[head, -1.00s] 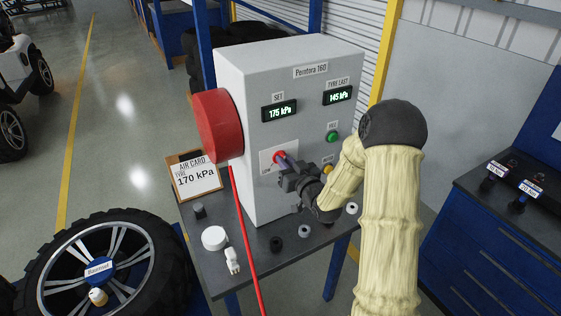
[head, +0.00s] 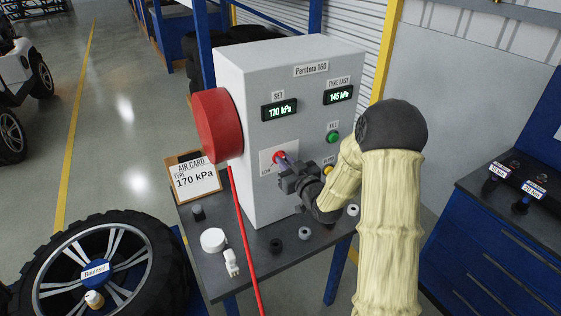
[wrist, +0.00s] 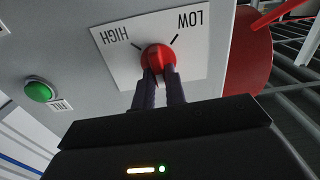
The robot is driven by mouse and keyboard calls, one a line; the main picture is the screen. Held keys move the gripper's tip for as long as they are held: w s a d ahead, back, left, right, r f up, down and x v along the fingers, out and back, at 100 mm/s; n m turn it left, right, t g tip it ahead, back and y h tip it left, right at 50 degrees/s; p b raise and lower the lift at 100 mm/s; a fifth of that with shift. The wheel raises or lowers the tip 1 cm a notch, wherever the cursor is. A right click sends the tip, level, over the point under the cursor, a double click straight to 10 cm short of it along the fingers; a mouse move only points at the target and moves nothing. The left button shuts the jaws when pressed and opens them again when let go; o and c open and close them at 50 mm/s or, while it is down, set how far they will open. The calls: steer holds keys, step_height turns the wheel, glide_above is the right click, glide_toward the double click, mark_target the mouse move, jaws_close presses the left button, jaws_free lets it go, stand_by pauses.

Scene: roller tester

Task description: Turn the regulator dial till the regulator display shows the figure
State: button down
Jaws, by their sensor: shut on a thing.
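The regulator box (head: 245,150) is a tall grey-white cabinet labelled "Pemtora 160", standing on a dark table. Its SET display (head: 280,110) reads 170 kPa, and its TYRE LAST display (head: 338,95) reads 145 kPa. The air card (head: 195,177) on a clipboard reads 170 kPa. The red regulator dial (wrist: 158,58) sits on a white plate marked LOW and HIGH; in the head view the dial (head: 279,158) is partly hidden by my gripper. My gripper (wrist: 160,78) is shut on the dial, its two dark fingers on either side of it.
A green button (head: 332,137) and a yellow button (head: 328,170) are on the box front. A red hose reel (head: 215,125) is on its left side, with a red hose (head: 240,230) hanging down. Caps and a white fitting (head: 231,262) lie on the table.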

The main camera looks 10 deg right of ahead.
steer(key=c, duration=1.1)
jaws_free()
steer(key=b+v, duration=0.2)
steer(key=v, duration=0.4)
steer(key=s+m+g+h+p, duration=0.1)
steer(key=s+g+h+p, duration=0.1)
steer(key=s+g, duration=0.3)
steer(key=s+a+m+g+h+p, duration=0.1)
steer(key=s+g+p, duration=0.2)
steer(key=s, duration=0.8)
steer(key=s+r+m+g+h+p, duration=0.1)
steer(key=s+m+g+h+p, duration=0.1)
steer(key=s+g, duration=0.4)
steer(key=shift+s+a+r+g+h, duration=0.1)
steer(key=shift+s+a+g+h, duration=0.05)
steer(key=shift+s, duration=0.35)
steer(key=shift+s+a+g+h, duration=0.15)
steer(key=shift+s, duration=0.4)
